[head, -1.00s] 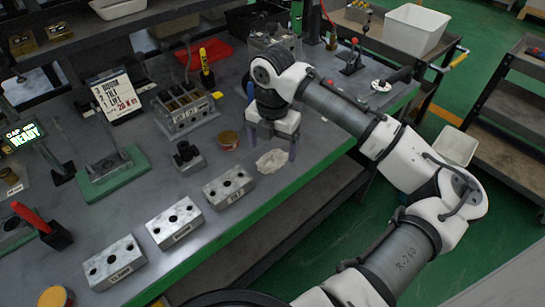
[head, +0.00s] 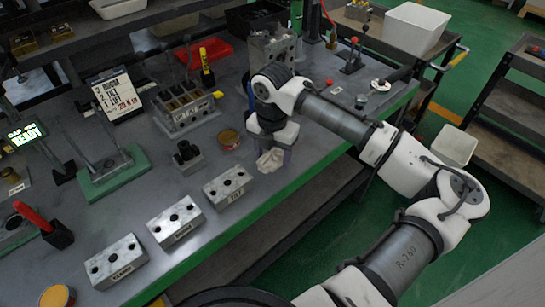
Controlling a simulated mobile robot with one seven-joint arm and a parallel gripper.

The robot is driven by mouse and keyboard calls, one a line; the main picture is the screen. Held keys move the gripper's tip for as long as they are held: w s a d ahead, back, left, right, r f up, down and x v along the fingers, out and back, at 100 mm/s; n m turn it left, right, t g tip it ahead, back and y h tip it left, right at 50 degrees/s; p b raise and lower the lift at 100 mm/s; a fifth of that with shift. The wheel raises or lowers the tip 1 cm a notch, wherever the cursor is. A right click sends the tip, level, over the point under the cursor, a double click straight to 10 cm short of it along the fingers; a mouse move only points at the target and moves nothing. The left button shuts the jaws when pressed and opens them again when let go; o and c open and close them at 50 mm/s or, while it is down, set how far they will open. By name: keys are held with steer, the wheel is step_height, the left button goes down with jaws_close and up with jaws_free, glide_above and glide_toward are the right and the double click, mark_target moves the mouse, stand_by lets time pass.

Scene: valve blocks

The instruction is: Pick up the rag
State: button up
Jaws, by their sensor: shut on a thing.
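The rag (head: 270,161) is a small crumpled off-white cloth near the table's front edge, to the right of the nearest valve block. My gripper (head: 272,154) points down over it and is shut on it, with the cloth bunched up between the fingers. The upper part of the rag is hidden by the gripper. I cannot tell whether the rag is clear of the table.
A row of metal valve blocks (head: 229,186) runs along the front edge. A small round tin (head: 229,139) and a dark fitting (head: 187,157) stand left of the gripper. A multi-bore block (head: 186,108) and a red tray (head: 207,52) lie behind.

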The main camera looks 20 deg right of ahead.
mark_target(272, 152)
step_height(272, 152, up, 20)
steer(key=shift+r, duration=0.1)
stand_by(0.5)
